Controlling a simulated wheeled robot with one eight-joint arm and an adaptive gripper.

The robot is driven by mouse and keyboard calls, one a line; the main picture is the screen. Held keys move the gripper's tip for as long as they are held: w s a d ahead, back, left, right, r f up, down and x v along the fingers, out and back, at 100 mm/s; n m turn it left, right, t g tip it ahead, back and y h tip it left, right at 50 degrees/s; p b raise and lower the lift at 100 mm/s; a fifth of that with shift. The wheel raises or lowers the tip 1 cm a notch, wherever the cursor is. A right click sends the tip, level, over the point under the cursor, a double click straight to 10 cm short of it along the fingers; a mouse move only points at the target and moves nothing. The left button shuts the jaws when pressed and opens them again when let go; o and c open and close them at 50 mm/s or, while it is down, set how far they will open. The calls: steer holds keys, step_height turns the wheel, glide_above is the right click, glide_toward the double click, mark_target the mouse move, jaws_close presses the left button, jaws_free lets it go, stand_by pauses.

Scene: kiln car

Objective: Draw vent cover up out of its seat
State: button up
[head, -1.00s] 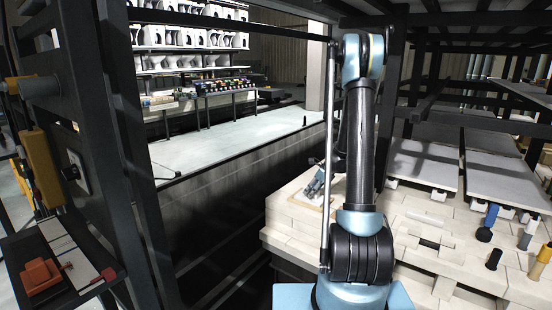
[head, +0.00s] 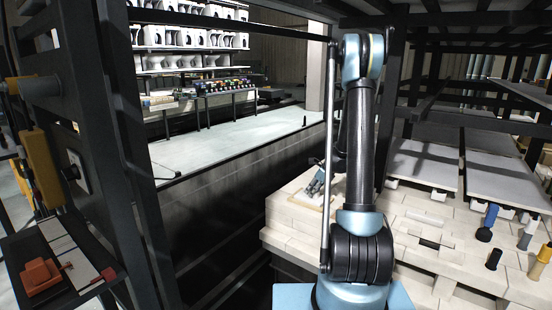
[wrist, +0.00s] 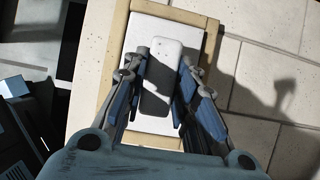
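The vent cover (wrist: 157,95) shows in the wrist view as a pale grey, round-ended upright piece over a white plate (wrist: 150,126) inside a tan frame (wrist: 114,50). My gripper (wrist: 163,70) is over it, with one blue-padded finger on each side. The fingertips lie close against both sides of the piece, with no clear gap at the tips. The foot of the vent cover is hard to make out. In the head view my gripper (head: 317,184) is small and partly behind my arm, low over the pale brick deck.
The pale brick deck (head: 420,262) of the kiln car spreads right of my arm. Blue, black and yellow posts (head: 491,216) stand at its right side. Grey shelf slabs (head: 425,165) and dark rack bars lie behind. A dark frame post (head: 120,150) stands at left.

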steer(key=shift+r, duration=0.45)
jaws_close()
stand_by(0.4)
steer(key=shift+r, duration=2.25)
steer(key=shift+s, duration=0.1)
